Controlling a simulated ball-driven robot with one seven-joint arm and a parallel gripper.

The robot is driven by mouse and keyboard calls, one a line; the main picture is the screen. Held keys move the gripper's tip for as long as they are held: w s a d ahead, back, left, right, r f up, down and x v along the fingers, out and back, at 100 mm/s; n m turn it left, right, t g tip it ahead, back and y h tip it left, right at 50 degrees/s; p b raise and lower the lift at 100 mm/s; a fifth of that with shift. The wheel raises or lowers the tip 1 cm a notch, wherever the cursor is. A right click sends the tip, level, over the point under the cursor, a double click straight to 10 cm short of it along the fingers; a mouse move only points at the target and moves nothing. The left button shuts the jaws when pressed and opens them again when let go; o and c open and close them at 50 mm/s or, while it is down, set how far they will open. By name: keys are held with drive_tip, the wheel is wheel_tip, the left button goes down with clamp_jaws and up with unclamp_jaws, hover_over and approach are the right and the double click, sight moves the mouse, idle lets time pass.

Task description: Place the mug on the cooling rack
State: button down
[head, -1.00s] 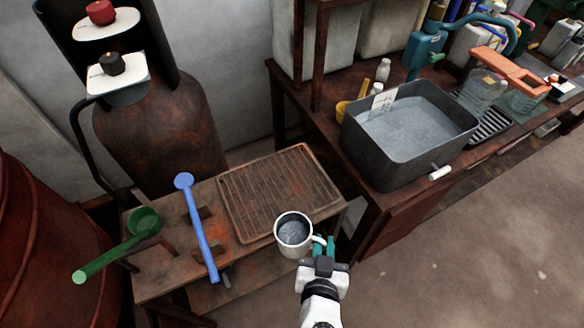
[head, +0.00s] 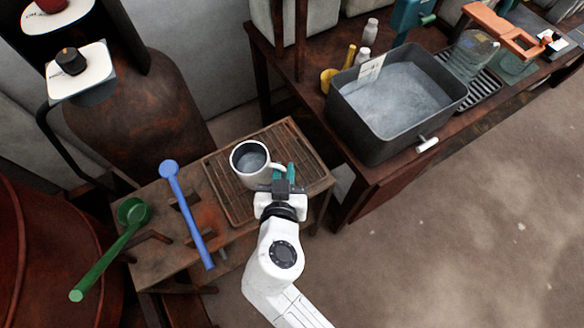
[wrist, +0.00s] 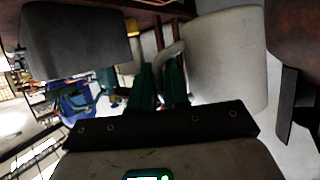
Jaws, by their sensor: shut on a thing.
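The white mug (head: 248,168) is upright with a dark grey inside, and its handle points right toward my gripper. My gripper (head: 284,174) has teal fingers shut on the mug's handle. The mug shows over the middle of the brown slatted cooling rack (head: 309,165), which lies on a low rusty table. I cannot tell whether the mug's base touches the rack. In the wrist view the mug (wrist: 225,62) is at the right, beside my gripper's teal fingers (wrist: 160,82).
A blue ladle (head: 187,215) and a green ladle (head: 110,250) lie on the table left of the rack. A dark basin (head: 395,140) of grey liquid stands on the higher bench at right. A rusty vessel (head: 130,110) stands behind. Bare rack shows around the mug.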

drive_tip(key=w+f, duration=0.1)
drive_tip(key=w+d+f, duration=0.1)
drive_tip(key=f, duration=0.1)
drive_tip(key=w+f, duration=0.2)
drive_tip(key=shift+d+f, duration=0.1)
drive_tip(key=shift+d, duration=0.2)
drive_tip(key=shift+w+d+f, duration=0.1)
drive_tip(key=shift+w+f, duration=0.05)
drive_tip(key=shift+f, duration=1.65)
drive_tip(key=c, duration=1.1)
unclamp_jaws()
drive_tip(key=b+v, duration=0.1)
drive_tip(key=v, duration=1.1)
drive_tip(key=shift+b, duration=0.35)
